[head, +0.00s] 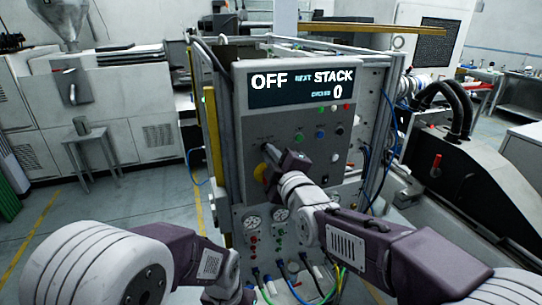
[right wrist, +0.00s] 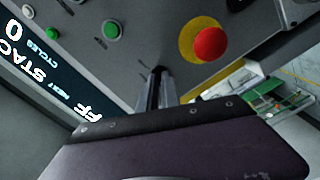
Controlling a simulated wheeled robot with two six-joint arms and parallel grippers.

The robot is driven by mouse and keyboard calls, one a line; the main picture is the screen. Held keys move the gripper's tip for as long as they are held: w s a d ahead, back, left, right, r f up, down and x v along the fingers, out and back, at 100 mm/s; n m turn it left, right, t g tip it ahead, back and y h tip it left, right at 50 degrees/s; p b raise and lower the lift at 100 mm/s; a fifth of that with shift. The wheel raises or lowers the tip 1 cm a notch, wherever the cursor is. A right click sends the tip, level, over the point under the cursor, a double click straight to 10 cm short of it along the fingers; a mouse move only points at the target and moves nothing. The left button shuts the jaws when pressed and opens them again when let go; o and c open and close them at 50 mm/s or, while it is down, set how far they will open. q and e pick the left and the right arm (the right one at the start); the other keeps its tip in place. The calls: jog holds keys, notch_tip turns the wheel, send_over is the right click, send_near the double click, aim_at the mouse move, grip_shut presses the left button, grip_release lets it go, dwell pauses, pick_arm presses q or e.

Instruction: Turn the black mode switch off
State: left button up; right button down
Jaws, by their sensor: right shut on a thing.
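The grey control panel (head: 252,124) faces me, with a dark display (head: 302,86) that reads OFF, STACK and 0. My right gripper (head: 268,151) is against the panel face, left of its middle. In the right wrist view its fingers (right wrist: 156,88) are close together on the black mode switch (right wrist: 158,70). Only a small dark part of the switch shows between the fingertips; its pointing direction is hidden. In the head view the gripper covers the switch.
A red stop button on a yellow ring (right wrist: 208,44) sits close beside the fingers. Green buttons (right wrist: 112,29) are on the panel too. Gauges (head: 252,221) and cables (head: 292,267) are below my right gripper. Open floor lies left of the machine.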

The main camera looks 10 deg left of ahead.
jog(key=shift+n, duration=0.4)
dwell(0.3)
jog(key=c, duration=1.6)
grip_release()
jog(key=shift+o, duration=0.2)
jog(key=b+v, duration=0.2)
jog(key=v, duration=0.7)
